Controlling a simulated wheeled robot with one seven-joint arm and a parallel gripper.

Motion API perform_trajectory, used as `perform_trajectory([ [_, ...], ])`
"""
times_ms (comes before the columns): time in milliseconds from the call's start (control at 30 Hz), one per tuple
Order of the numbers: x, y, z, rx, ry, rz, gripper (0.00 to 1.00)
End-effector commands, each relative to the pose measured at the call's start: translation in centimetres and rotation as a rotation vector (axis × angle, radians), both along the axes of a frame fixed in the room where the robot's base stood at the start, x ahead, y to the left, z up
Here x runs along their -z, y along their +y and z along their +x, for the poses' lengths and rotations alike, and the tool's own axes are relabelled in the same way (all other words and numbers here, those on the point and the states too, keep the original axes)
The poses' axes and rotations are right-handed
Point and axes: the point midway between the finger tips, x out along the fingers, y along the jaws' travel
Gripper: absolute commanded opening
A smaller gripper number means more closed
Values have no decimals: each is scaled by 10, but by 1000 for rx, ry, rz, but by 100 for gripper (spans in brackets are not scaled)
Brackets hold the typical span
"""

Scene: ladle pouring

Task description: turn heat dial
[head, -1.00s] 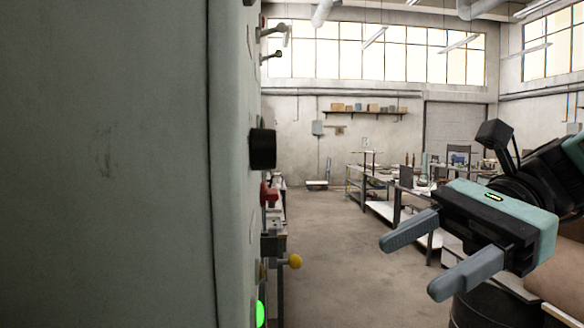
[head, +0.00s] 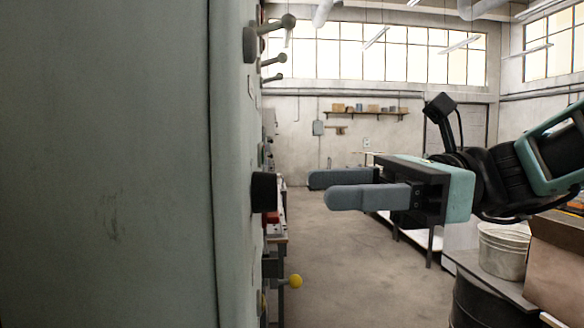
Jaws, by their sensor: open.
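The panel's side fills the left of the head view, and its front face is seen nearly edge-on. A black round knob (head: 264,192), which looks like the heat dial, sticks out of that face; its markings cannot be seen. My gripper (head: 319,189) is open and empty, to the right of the knob at about its height in the picture. Its two grey fingers point left at the panel. A gap shows between the fingertips and the knob, and nothing is touched.
Grey levers (head: 276,38) stick out of the panel above the knob. A yellow-ended lever (head: 294,281) sticks out below it. A cardboard box (head: 556,262) and a white bucket (head: 503,250) stand at the right. The floor beyond is open.

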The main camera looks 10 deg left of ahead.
Motion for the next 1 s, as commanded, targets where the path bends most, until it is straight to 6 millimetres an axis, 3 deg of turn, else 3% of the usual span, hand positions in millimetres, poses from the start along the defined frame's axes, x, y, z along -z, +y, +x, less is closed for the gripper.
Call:
perform_trajectory([
  [100, -3, 21, -8, -4, 3, 0, 57],
  [300, -1, 43, -15, -1, 1, 0, 57],
  [700, 0, 50, -17, 1, 0, 0, 57],
  [867, 0, 50, -17, 1, 0, 0, 15],
  [1000, 0, 50, -17, 0, 0, 0, 12],
])
